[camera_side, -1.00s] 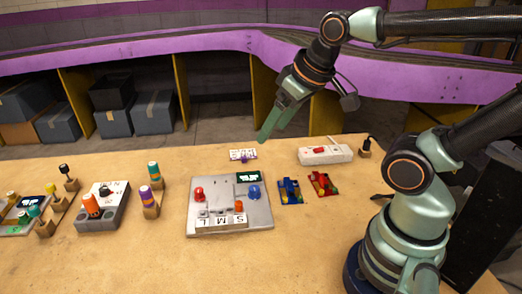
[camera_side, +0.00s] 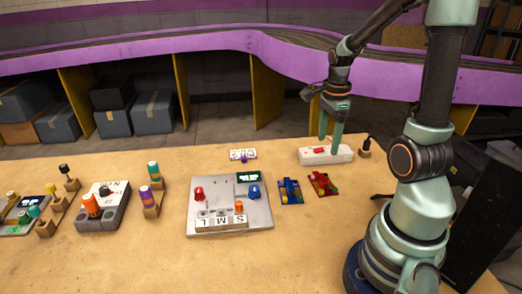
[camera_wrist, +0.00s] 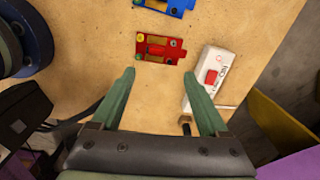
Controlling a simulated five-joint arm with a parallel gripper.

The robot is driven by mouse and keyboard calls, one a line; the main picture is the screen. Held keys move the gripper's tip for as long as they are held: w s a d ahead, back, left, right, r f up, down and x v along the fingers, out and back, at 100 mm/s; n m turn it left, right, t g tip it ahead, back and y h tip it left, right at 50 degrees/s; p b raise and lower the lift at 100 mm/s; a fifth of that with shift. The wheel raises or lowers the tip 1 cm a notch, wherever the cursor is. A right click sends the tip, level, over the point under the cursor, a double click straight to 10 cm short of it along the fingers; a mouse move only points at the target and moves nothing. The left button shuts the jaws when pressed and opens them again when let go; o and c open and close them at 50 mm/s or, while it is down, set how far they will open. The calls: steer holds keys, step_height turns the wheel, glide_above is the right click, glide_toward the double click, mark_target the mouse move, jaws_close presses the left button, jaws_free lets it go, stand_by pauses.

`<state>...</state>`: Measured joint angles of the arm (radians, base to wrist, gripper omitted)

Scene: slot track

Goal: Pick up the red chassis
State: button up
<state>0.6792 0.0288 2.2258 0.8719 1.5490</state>
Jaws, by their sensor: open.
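The red chassis (camera_side: 322,184) lies flat on the table, just right of the blue chassis (camera_side: 290,191). In the wrist view the red chassis (camera_wrist: 160,48) is at top centre, ahead of my fingertips, with yellow and green round parts on it. My gripper (camera_side: 330,140) is open and empty, pointing down above the table, behind the red chassis in the side view. In the wrist view my gripper (camera_wrist: 157,78) has its two green fingers wide apart, with bare table between them. The chassis is not between the fingers.
A white box with a red switch (camera_side: 325,155) stands close to my gripper, and in the wrist view the box (camera_wrist: 208,78) is right of the right finger. A metal panel (camera_side: 230,222) with knobs is to the left. The table in front of the chassis is clear.

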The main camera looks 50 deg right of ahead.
glide_above(324, 179)
steer(key=shift+m, duration=0.4)
steer(key=f, duration=0.7)
steer(key=shift+w+d+f, duration=0.1)
steer(key=shift+d+f, duration=0.1)
steer(key=shift+d, duration=0.05)
steer(key=f, duration=0.4)
steer(key=shift+a, duration=0.25)
steer(key=shift+f, duration=0.6)
jaws_close()
